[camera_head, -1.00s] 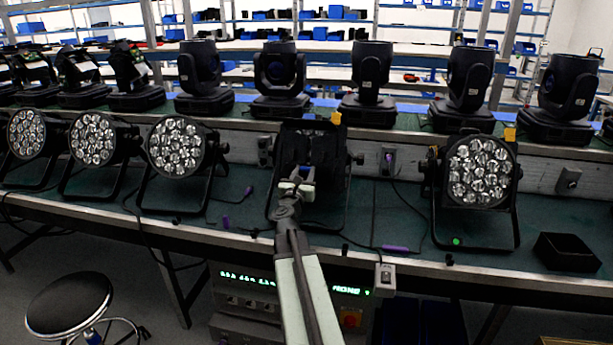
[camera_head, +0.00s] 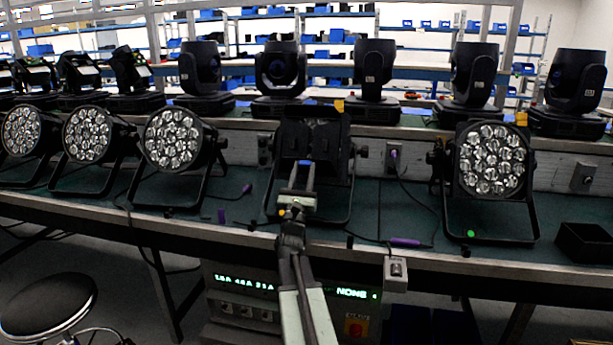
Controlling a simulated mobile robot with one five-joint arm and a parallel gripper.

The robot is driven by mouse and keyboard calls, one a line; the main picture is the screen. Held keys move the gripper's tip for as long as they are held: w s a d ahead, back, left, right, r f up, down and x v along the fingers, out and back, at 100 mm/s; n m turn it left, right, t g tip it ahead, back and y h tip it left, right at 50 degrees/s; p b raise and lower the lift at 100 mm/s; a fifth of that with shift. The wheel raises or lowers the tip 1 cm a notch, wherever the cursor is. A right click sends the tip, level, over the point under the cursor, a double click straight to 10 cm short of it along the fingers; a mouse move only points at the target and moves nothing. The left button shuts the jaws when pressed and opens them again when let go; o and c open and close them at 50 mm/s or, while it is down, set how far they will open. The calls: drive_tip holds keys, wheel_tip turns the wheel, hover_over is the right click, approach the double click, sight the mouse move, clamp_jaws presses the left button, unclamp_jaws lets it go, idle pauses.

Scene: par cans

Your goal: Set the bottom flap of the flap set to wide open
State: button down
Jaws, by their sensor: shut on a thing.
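The flap set (camera_head: 326,140) is a black frame with dark flaps on the front of the middle par can, which stands on a black floor bracket. Its top edge has a small yellow tag. The flaps are dark on dark, so the exact angle of the bottom flap (camera_head: 325,178) is hard to read. My gripper (camera_head: 303,170) reaches up from the front edge of the bench to the lower middle of the flap set. Its pale fingers with a blue tip are shut on the bottom flap and hide part of it.
Lit-face par cans stand at left, and another (camera_head: 492,160) at right with a green dot by its foot. A black open box (camera_head: 585,242) lies at far right. Purple-ended cables cross the bench (camera_head: 390,215). Moving heads line the shelf behind. A stool (camera_head: 48,305) stands front left.

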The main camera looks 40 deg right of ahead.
drive_tip(key=shift+w+a+f, duration=0.1)
drive_tip(key=shift+w, duration=0.05)
drive_tip(key=c, duration=0.9)
unclamp_jaws()
drive_tip(key=shift+a+f, duration=0.1)
drive_tip(key=shift+f, duration=0.1)
drive_tip(key=b+v, duration=0.5)
drive_tip(key=v, duration=0.2)
drive_tip(key=shift+a+f, duration=0.1)
